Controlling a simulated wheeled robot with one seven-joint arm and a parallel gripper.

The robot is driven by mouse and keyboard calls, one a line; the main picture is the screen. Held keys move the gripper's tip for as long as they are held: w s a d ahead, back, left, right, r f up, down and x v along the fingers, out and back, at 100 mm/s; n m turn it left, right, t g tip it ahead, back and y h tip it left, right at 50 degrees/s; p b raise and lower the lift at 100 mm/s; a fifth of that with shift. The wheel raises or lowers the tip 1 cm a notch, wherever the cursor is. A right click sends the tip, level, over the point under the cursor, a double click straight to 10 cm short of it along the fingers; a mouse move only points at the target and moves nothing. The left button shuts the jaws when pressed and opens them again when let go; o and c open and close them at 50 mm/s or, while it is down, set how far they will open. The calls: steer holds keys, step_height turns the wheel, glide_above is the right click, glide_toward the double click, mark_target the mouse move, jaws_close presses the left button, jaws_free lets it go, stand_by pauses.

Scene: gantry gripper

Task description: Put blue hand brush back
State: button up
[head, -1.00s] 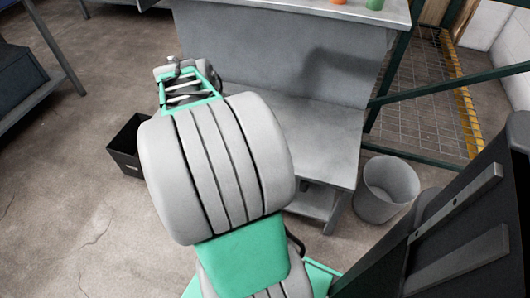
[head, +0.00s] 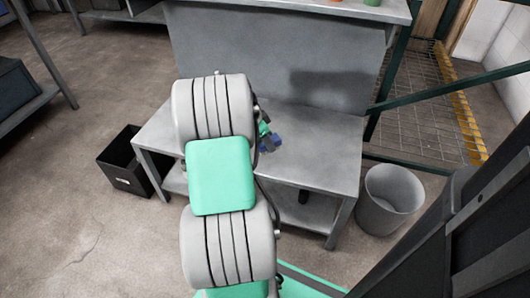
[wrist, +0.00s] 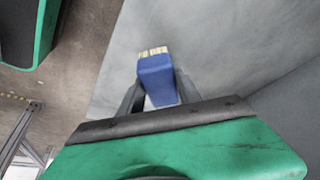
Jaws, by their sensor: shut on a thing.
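The blue hand brush (wrist: 157,78), with pale bristles at its far end, is between the two fingers of my gripper (wrist: 155,98) in the wrist view. My gripper is shut on it. In the head view the brush (head: 270,143) shows as a small blue shape just right of my arm, over the grey metal workbench (head: 320,160). My arm hides most of the gripper there. I cannot tell whether the brush touches the bench top.
A black open bin (head: 125,165) stands on the floor left of the bench. A grey round waste bin (head: 390,200) stands at its right. An upper shelf (head: 300,8) holds orange and green items. The bench top's right part is clear.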

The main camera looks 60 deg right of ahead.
mark_target(265, 148)
steer(key=shift+w+d+f, duration=0.3)
steer(key=shift+f, duration=0.15)
steer(key=shift+w+d+f+b, duration=0.1)
steer(key=shift+f+b, duration=0.4)
steer(key=shift+f, duration=0.4)
steer(key=shift+w+d+f+b, duration=0.1)
steer(key=shift+f+b, duration=0.4)
steer(key=shift+f, duration=0.35)
steer(key=shift+f, duration=0.2)
steer(key=o, duration=1.3)
